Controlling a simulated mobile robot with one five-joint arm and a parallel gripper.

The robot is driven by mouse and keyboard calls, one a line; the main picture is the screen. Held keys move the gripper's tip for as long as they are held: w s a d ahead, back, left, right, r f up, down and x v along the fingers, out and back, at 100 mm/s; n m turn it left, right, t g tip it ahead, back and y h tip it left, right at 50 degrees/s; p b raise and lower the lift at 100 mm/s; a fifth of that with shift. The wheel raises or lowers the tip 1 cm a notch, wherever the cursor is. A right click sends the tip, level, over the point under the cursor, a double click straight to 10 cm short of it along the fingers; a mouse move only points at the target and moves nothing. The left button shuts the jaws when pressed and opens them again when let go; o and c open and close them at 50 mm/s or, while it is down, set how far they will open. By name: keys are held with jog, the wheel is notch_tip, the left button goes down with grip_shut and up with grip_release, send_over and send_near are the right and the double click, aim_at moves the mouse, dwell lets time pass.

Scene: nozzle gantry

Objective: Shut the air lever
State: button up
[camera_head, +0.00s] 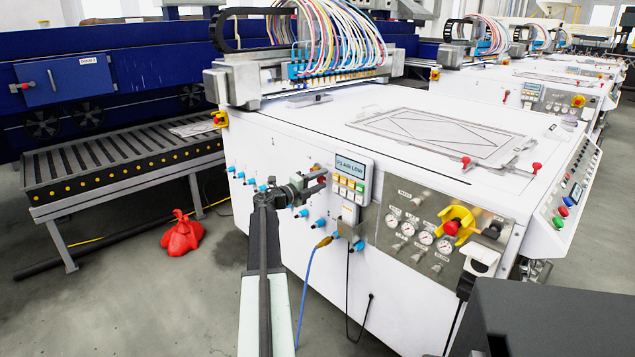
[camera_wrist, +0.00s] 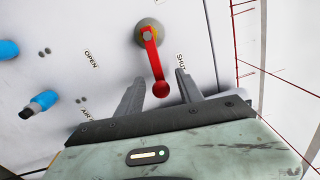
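The air lever (camera_wrist: 153,60) is a red handle with a ball end, turning on a round grey hub with a brass-coloured centre on the white machine wall. In the wrist view it points down from its hub, slightly right. The word OPEN (camera_wrist: 91,59) is to its left and SHUT (camera_wrist: 181,62) close to its right; AIR (camera_wrist: 87,115) is lower left. My gripper (camera_wrist: 157,85) is open, with the ball end between its two fingers and a gap showing on each side. In the head view my gripper (camera_head: 316,184) is at the machine's front wall, largely hiding the lever.
Blue fittings (camera_wrist: 38,104) stick out at the wall's left. A control box (camera_head: 351,178) with coloured buttons is just right of my gripper. A gauge panel (camera_head: 432,232) with a yellow-and-red switch is further right. A red bag (camera_head: 181,236) lies on the floor left.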

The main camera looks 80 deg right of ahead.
jog(key=shift+w+a, duration=0.15)
jog(key=v, duration=0.7)
jog(key=shift+w+a, duration=0.2)
jog(key=shift+a, duration=0.1)
